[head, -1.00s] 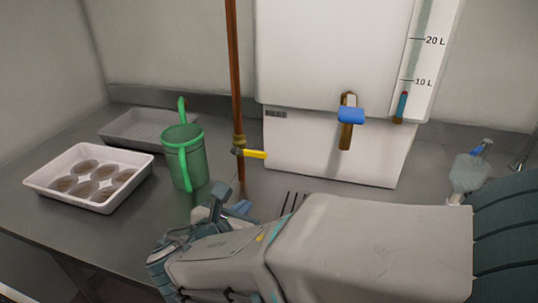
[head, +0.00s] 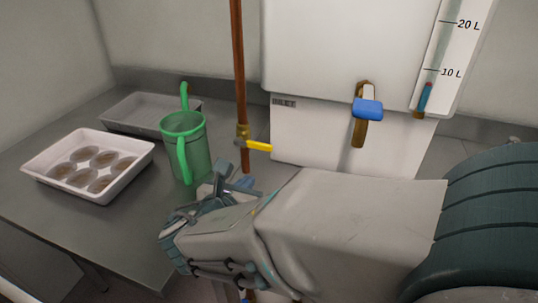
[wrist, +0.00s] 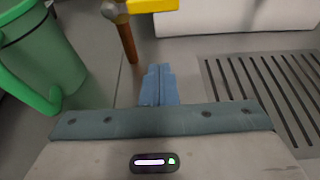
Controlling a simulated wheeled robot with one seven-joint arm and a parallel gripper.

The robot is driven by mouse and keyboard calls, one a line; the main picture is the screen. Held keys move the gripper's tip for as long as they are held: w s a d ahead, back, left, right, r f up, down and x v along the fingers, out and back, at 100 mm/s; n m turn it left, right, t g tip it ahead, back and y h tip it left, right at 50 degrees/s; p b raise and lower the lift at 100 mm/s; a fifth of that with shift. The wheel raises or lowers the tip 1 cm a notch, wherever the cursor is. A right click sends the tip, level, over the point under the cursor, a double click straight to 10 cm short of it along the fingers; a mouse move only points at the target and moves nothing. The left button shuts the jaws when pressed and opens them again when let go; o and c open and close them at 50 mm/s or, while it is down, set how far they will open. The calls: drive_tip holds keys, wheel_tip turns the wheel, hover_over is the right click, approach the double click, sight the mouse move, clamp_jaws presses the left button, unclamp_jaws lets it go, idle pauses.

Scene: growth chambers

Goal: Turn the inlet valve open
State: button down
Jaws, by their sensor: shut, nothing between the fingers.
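A copper pipe (head: 237,70) stands upright left of the white tank. On it is a brass valve (head: 242,132) with a yellow lever (head: 258,146) pointing right, across the pipe. In the wrist view the yellow lever (wrist: 152,5) is at the top edge, cut off by the frame, with the pipe (wrist: 128,42) below it. My gripper (head: 244,182) is below the lever and apart from it. Its blue fingers (wrist: 158,76) are together and empty, near the lower pipe. My forearm hides part of the bench.
A green jug (head: 190,150) stands close left of the pipe. A white tray of several dishes (head: 45,170) and a grey tray (head: 120,125) are further left. The white tank (head: 310,150) has a blue-handled tap (head: 367,108). A slotted drain (wrist: 255,80) lies right of my fingers.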

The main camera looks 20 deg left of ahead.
sight(253, 145)
drive_tip(key=x, duration=0.7)
drive_tip(key=shift+w+f+b, duration=0.2)
drive_tip(key=shift+w+b, duration=0.05)
drive_tip(key=shift+b, duration=0.05)
wheel_tip(253, 145, up, 4)
drive_tip(key=shift+r+p, duration=0.1)
drive_tip(key=shift+p, duration=0.5)
